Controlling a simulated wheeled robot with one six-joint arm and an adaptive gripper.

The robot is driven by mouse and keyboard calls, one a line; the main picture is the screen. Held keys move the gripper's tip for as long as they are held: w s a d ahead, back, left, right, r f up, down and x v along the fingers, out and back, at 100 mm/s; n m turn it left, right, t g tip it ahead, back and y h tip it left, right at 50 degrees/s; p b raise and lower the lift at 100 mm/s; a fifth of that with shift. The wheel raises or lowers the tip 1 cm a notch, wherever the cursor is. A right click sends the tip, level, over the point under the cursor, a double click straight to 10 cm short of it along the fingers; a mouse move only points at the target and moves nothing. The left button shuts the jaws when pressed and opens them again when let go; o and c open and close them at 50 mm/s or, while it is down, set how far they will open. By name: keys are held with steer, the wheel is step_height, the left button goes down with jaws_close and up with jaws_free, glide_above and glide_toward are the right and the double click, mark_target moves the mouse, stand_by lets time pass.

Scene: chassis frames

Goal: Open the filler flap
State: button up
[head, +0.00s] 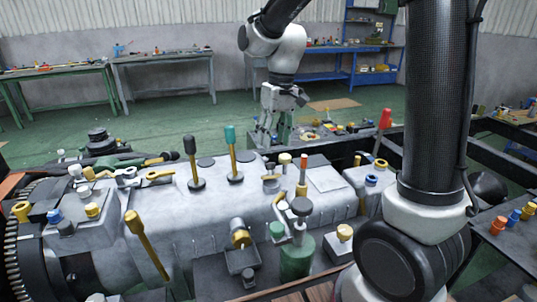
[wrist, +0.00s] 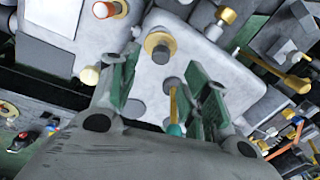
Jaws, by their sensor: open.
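A flat pale square plate (head: 325,179) lies on top of the grey casing, right of an orange-topped post; it looks like the filler flap and lies flat. A pale panel (wrist: 52,14) at the upper left of the wrist view appears to be the same plate, partly cut off by the frame. My gripper (head: 270,138) is open and empty above the far side of the casing, to the left of the plate and apart from it. In the wrist view my gripper (wrist: 163,75) shows its two fingers spread, with casing surface between them.
A teal-knobbed lever (head: 232,152) and a dark-knobbed lever (head: 193,162) stand left of the plate. The orange-topped post (head: 302,172) and a cream knob (head: 285,160) are close beside it. A red-topped lever (head: 382,130) rises to its right. Workbenches (head: 165,56) stand behind.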

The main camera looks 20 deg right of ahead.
mark_target(271, 163)
steer(key=shift+w+a+f, duration=0.1)
steer(key=shift+w+f, duration=0.05)
steer(key=shift+f, duration=0.1)
steer(key=f, duration=0.7)
steer(key=shift+a, duration=0.4)
jaws_close()
